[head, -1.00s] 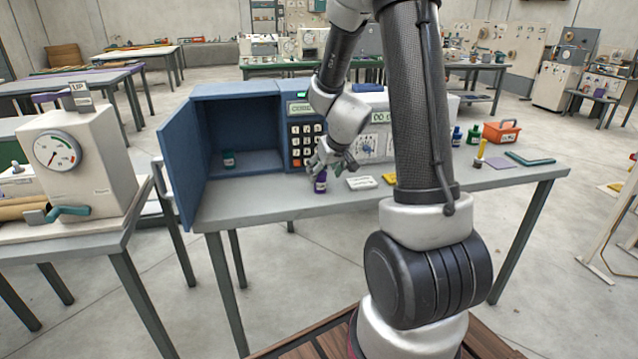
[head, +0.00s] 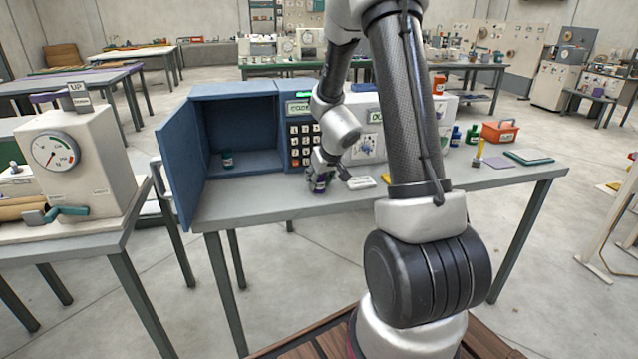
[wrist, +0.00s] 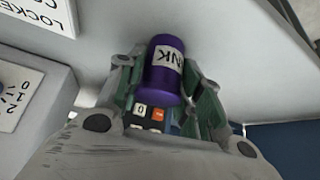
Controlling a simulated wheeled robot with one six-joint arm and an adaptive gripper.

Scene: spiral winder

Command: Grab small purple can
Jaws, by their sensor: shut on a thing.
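The small purple can (wrist: 163,80) is between the fingers of my gripper (wrist: 165,95) in the wrist view. It has a white label with dark letters, of which "NK" shows. In the head view my gripper (head: 321,178) is low over the front of the grey table, in front of the keypad, shut on the purple can (head: 320,187). The fingers hide part of the can there. I cannot tell whether its base touches the table.
Bottles (head: 472,135) and an orange toolbox (head: 500,131) stand at the table's right. The grey table (head: 250,199) is clear at front left.

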